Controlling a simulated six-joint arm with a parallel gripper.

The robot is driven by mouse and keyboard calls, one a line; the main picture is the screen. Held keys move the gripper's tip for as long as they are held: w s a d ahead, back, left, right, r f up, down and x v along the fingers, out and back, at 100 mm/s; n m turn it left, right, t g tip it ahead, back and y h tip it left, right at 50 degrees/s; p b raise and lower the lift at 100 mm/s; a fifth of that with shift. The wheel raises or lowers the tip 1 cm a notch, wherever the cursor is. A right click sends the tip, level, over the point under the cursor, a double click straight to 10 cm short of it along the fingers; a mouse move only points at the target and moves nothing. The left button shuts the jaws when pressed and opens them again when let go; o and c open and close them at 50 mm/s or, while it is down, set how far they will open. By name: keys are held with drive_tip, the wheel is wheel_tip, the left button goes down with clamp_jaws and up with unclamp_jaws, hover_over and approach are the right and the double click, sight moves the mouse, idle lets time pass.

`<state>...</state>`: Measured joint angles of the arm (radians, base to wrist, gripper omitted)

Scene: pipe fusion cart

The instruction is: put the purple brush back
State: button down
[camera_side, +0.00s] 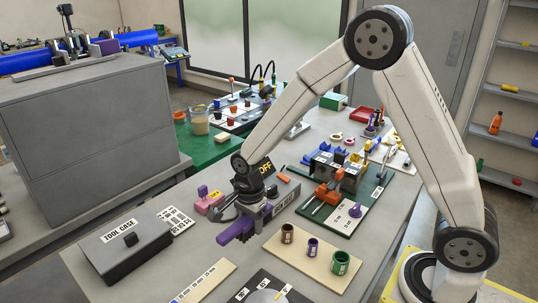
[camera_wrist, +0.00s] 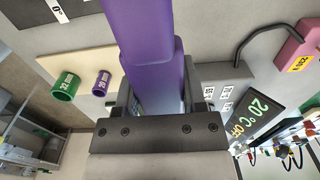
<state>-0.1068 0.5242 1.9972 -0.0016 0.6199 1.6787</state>
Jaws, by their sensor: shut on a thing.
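The purple brush (camera_side: 236,231) is held in my gripper (camera_side: 250,208) above the grey bench, left of the middle in the side view. In the wrist view its long purple body (camera_wrist: 145,50) runs from between my jaws (camera_wrist: 155,95) up past the top edge. The jaws are shut on it, one on each side. The brush's far end is outside the wrist view, and I cannot make out bristles. A grey labelled block (camera_side: 284,200) is just right of my gripper in the side view, partly hidden by it.
A grey tool case (camera_side: 125,245) lies left, near a pink item (camera_side: 209,201). A cream board (camera_side: 313,262) bears brown, purple and green rings at the front. A green board (camera_side: 340,222) with orange clamps stands right. A strip (camera_side: 205,281) and dark plate (camera_side: 262,290) lie in front.

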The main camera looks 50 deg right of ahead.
hover_over(239, 247)
drive_tip(key=shift+s+f, duration=0.15)
drive_tip(key=shift+f, duration=1.15)
drive_tip(key=shift+s+f, duration=0.1)
drive_tip(key=shift+f, duration=1.15)
drive_tip(key=shift+w+f, duration=0.25)
drive_tip(key=shift+f, duration=1.55)
drive_tip(key=shift+f, duration=0.15)
drive_tip(key=shift+c, duration=0.8)
unclamp_jaws()
